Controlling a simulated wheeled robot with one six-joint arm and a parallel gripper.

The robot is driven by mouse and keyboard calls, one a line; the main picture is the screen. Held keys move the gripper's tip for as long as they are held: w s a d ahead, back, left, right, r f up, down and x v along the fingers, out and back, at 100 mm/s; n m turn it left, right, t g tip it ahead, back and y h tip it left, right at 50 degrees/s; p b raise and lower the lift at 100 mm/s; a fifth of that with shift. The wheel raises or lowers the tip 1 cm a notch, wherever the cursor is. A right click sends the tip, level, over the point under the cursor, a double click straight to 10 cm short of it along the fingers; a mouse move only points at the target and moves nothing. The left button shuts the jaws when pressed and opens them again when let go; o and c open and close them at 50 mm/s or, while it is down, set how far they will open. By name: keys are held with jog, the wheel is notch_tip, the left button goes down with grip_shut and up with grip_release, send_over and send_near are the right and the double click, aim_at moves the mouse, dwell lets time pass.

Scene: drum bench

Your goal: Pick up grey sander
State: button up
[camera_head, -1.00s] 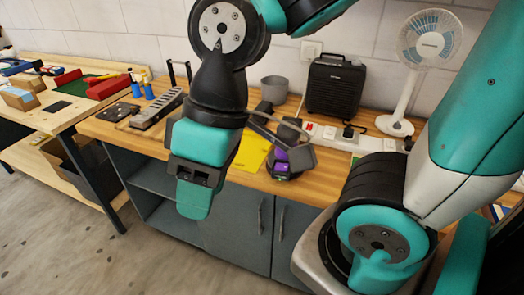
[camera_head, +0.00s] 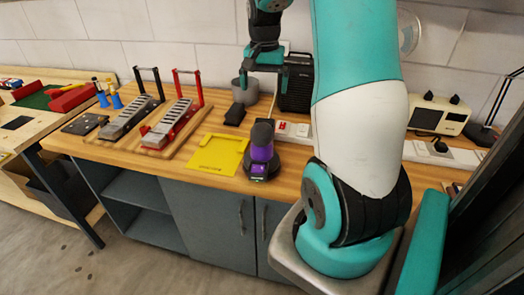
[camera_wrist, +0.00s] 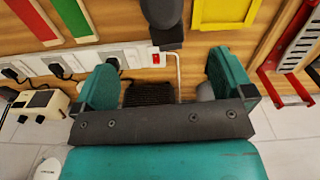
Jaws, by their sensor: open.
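A sander-like tool (camera_head: 262,147) with a rounded dark grey top, a purple body and a dark base stands upright on the wooden bench, right of a yellow tray. I take it for the grey sander. In the wrist view its grey top (camera_wrist: 161,12) is cut off by the upper edge. My gripper (camera_head: 264,80) hangs above the back of the bench, near the wall, behind and above the sander. It is open, and nothing is held between its fingers (camera_wrist: 160,80).
The flat yellow tray (camera_head: 217,152) lies left of the sander, and a dark block (camera_head: 235,114) behind it. A white power strip (camera_head: 300,131) runs to the right. A grey pot (camera_head: 247,91) and black louvred box (camera_head: 298,88) stand near the wall. A red-handled rack (camera_head: 178,117) stands left.

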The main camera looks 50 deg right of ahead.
aim_at(262, 126)
notch_tip(262, 126, down, 11)
jog(key=shift+a+p, duration=0.1)
jog(key=shift+p, duration=1.15)
jog(key=f, duration=0.1)
jog(key=f+p, duration=0.1)
jog(key=f, duration=0.1)
jog(key=f+p, duration=0.1)
jog(key=shift+a+f, duration=0.25)
jog(key=shift+a, duration=0.1)
jog(key=shift+f, duration=0.55)
jog(key=c, duration=1)
jog(key=shift+w+r, duration=0.1)
jog(key=shift+c, duration=0.6)
